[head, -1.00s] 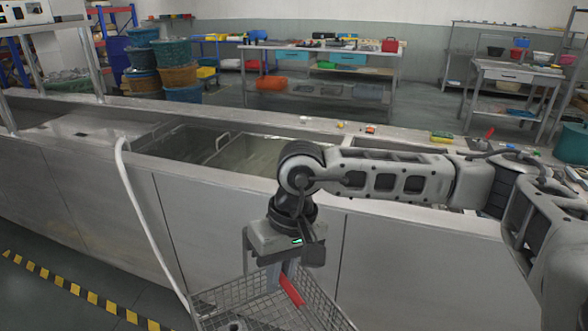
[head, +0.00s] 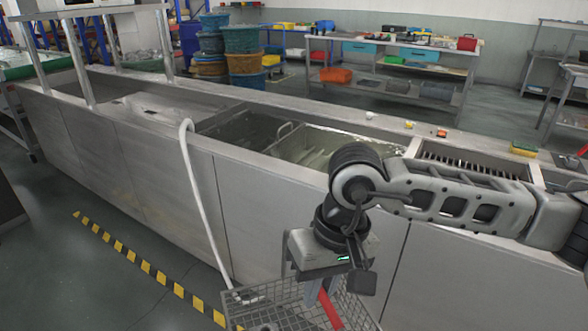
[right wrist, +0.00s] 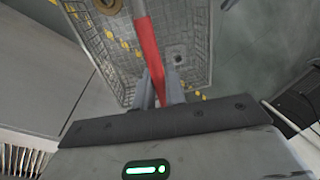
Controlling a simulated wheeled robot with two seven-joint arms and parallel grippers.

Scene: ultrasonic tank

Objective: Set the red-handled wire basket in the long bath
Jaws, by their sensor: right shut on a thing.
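The wire basket (head: 250,312) hangs in front of the steel bench at the bottom of the head view, its lower part cut off. My right gripper (head: 322,288) is shut on its red handle (head: 332,312), reaching down from above. The right wrist view shows the handle (right wrist: 148,45) between the fingers (right wrist: 160,90) and the mesh basket (right wrist: 195,45) beyond, with a brass ring-like part at the top edge. Sunken baths lie in the bench top behind the basket; one (head: 340,150) has a looped metal handle at its left end. My left gripper is out of view.
A white hose (head: 192,190) hangs over the bench front, left of the basket. Metal posts (head: 80,60) stand at the bench's left. A slatted grate (head: 470,162) and a yellow sponge (head: 523,149) are at right. The striped floor at left is open.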

